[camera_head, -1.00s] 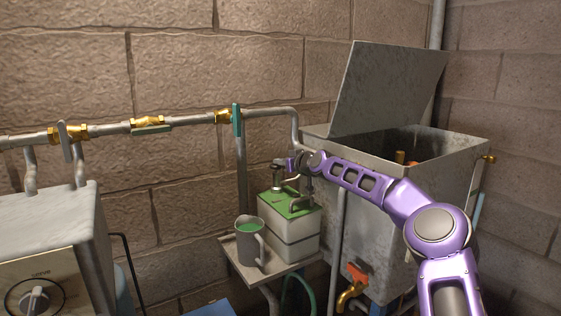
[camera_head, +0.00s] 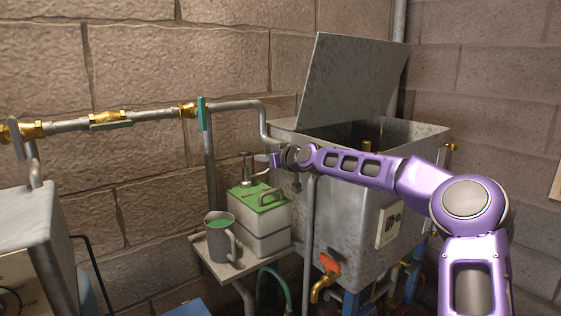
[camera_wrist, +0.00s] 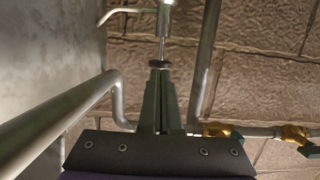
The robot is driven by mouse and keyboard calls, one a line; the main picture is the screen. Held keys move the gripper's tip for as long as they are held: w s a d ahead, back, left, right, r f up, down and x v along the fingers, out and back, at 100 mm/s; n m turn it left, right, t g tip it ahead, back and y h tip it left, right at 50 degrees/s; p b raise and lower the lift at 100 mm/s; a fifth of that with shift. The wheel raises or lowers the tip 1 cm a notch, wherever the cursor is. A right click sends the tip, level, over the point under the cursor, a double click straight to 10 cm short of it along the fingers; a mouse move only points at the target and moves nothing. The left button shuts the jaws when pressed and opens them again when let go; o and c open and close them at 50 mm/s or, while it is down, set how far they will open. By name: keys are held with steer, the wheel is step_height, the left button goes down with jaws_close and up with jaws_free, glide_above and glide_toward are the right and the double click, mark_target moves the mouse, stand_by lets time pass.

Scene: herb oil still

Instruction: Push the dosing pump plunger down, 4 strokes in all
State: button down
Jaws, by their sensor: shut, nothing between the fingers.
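The dosing pump (camera_head: 246,172) stands on top of a white container with a green lid. Its plunger has a dark knob on a thin bright stem, and the stem shows raised. In the wrist view, which looks upside down, the knob (camera_wrist: 160,64) is just past my fingertips, with the stem (camera_wrist: 162,48) and the silver pump body with its curved spout (camera_wrist: 130,11) beyond. My gripper (camera_head: 264,158) is shut and empty, beside the knob on its right at about the same height. I cannot tell whether they touch. The wrist view shows its closed fingers (camera_wrist: 160,85).
A grey mug (camera_head: 222,241) with green contents stands on the small shelf (camera_head: 226,268) left of the container. The metal tank (camera_head: 345,225) with raised lid (camera_head: 349,75) is to the right. A wall pipe (camera_head: 238,105) with valves runs behind.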

steer(key=v, duration=0.9)
steer(key=shift+s, duration=0.25)
steer(key=shift+d+r, duration=0.1)
steer(key=shift+d, duration=0.05)
